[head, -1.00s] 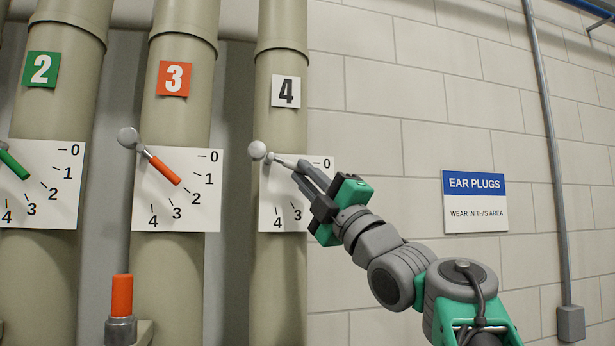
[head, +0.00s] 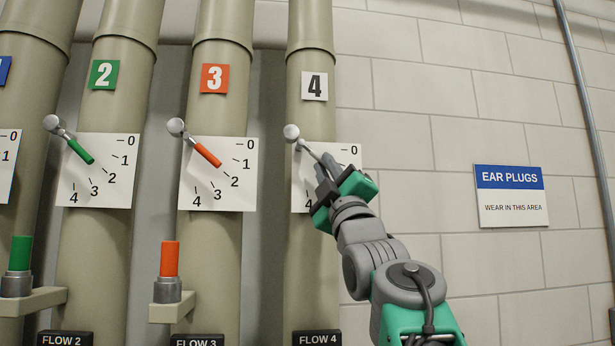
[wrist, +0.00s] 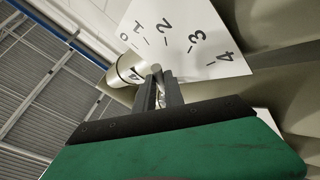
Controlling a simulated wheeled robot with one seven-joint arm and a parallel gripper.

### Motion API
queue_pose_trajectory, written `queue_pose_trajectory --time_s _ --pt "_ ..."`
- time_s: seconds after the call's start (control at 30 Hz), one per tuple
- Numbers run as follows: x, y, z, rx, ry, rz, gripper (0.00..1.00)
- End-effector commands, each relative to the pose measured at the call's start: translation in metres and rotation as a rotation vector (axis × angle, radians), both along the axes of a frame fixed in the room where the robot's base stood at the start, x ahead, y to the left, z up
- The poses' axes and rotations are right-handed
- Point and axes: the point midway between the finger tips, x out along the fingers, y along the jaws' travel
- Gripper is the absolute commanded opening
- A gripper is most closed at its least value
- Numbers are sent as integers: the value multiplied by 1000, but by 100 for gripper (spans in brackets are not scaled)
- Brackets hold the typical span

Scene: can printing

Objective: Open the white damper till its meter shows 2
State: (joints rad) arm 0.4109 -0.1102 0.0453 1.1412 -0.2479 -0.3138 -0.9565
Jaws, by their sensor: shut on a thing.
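The damper numbered 4 is on the rightmost pipe, under a white tag (head: 314,86). Its light lever (head: 309,150) runs down and right from a round pivot knob (head: 291,131) over a white dial plate (head: 300,180). My gripper (head: 325,165) is shut on the lever's outer part. The gripper hides the dial's middle marks; only 0 and 4 show in the head view. In the wrist view the lever's end (wrist: 156,71) stands between the fingers, beside the dial (wrist: 190,25). The FLOW 4 box (head: 317,338) is cut by the bottom edge; no reading shows.
Dampers 2 and 3 stand to the left, with a green lever (head: 81,151) and an orange lever (head: 207,154), both angled down-right. Orange (head: 169,258) and green (head: 20,253) posts rise from brackets. An EAR PLUGS sign (head: 511,196) hangs on the wall at right.

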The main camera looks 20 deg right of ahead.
Motion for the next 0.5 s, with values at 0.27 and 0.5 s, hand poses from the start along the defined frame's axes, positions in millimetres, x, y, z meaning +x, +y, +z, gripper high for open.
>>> queue_pose_trajectory --time_s 0.27,0.5 --pt "0 1 1 -1 0 1 18" --pt "1 2 1 -1 1 4 35"
